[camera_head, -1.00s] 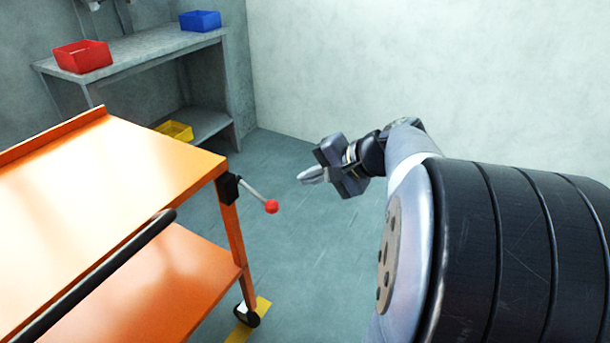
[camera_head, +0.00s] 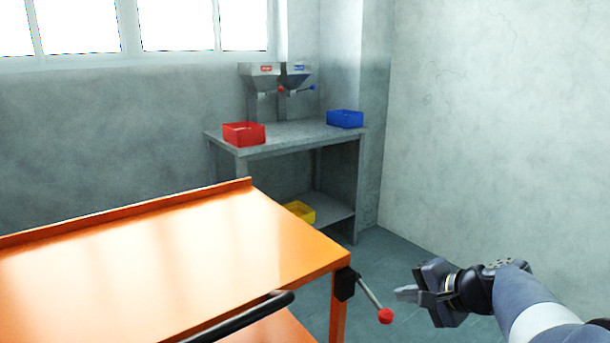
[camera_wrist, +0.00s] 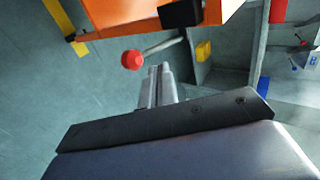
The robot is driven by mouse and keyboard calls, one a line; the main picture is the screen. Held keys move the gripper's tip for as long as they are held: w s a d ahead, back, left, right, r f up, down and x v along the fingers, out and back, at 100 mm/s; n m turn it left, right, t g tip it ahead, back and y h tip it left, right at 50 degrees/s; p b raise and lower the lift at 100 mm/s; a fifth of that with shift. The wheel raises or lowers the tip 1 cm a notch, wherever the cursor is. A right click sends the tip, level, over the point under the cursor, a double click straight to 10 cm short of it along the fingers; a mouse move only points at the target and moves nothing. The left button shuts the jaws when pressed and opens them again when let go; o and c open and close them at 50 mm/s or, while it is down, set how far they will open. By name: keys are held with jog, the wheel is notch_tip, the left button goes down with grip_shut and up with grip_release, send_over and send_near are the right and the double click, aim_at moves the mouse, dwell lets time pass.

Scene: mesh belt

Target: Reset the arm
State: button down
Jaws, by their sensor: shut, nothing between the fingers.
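My gripper (camera_head: 407,293) is at the lower right of the head view, with its fingers together and nothing between them. Its fingertips point left, near the red-knobbed lever (camera_head: 385,315) on the corner of the orange cart (camera_head: 180,255). In the wrist view the closed fingers (camera_wrist: 156,72) point up the picture. The lever's red knob (camera_wrist: 132,60) shows just left of the fingertips there; I cannot tell the exact gap, but no contact shows.
A grey bench (camera_head: 290,136) at the back holds a red bin (camera_head: 244,134) and a blue bin (camera_head: 345,119). Two dispensers (camera_head: 278,75) stand behind them. A yellow bin (camera_head: 300,211) is on the lower shelf. The cart's black handle (camera_head: 245,318) is in front. Open floor lies right of the cart.

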jog(key=shift+w+a+f+g+h+p, duration=0.3)
jog(key=shift+w+a+f+p, duration=0.35)
jog(key=shift+w+f+p, duration=0.35)
jog(key=g+p, duration=0.1)
jog(key=p, duration=0.4)
jog(key=shift+a+r+h, duration=0.1)
jog(key=shift+r+h, duration=0.25)
jog(key=shift+h, duration=0.05)
jog(key=g+p, duration=0.1)
jog(key=p, duration=0.2)
jog(key=shift+w+r+h, duration=0.1)
jog(key=shift+r+h, duration=0.2)
jog(key=shift+r, duration=0.05)
jog(key=shift+a+p, duration=0.1)
jog(key=shift+p, duration=0.3)
jog(key=shift+f, duration=0.15)
jog(key=f+t+b, duration=0.1)
jog(key=b, duration=0.5)
jog(key=shift+f+y, duration=0.3)
jog(key=shift+y, duration=0.1)
